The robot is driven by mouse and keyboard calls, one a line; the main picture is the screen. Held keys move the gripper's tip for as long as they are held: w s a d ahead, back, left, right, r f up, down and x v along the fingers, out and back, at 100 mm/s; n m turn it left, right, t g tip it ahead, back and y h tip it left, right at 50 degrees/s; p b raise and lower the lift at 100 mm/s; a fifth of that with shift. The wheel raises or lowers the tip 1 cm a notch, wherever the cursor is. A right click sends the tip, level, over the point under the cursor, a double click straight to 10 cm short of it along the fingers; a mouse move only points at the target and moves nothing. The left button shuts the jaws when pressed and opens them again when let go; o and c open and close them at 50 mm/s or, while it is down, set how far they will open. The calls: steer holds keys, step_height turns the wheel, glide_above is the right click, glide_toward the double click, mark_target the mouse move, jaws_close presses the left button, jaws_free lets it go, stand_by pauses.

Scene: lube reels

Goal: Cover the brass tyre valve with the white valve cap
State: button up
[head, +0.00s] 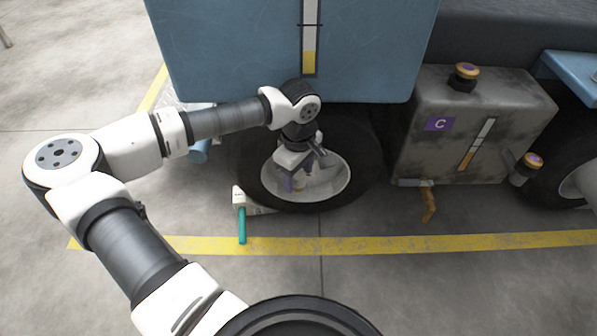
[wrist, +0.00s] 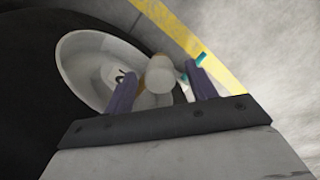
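My gripper (head: 300,182) is inside the dished wheel rim in the head view, pointing down. In the wrist view its two purple fingers (wrist: 160,75) stand apart. A pale, short cylinder, which looks like the white valve cap (wrist: 158,72), lies between and beyond the fingertips, with gaps showing on both sides. A strip of brass colour, likely the tyre valve (wrist: 138,66), shows just left of the cap and is mostly hidden. I cannot tell whether the cap sits over the valve or in front of it. Pale rounded shapes show below the cap.
The dark tyre and its pale rim (head: 335,182) surround my gripper closely. A blue body panel (head: 240,55) overhangs the wheel. A white block with a teal handle (head: 242,225) stands at the tyre's lower left. A grey tank (head: 480,110) is to the right.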

step_height(320, 180, up, 14)
steer(key=p, duration=0.5)
steer(key=shift+p, duration=0.3)
steer(key=shift+f, duration=0.1)
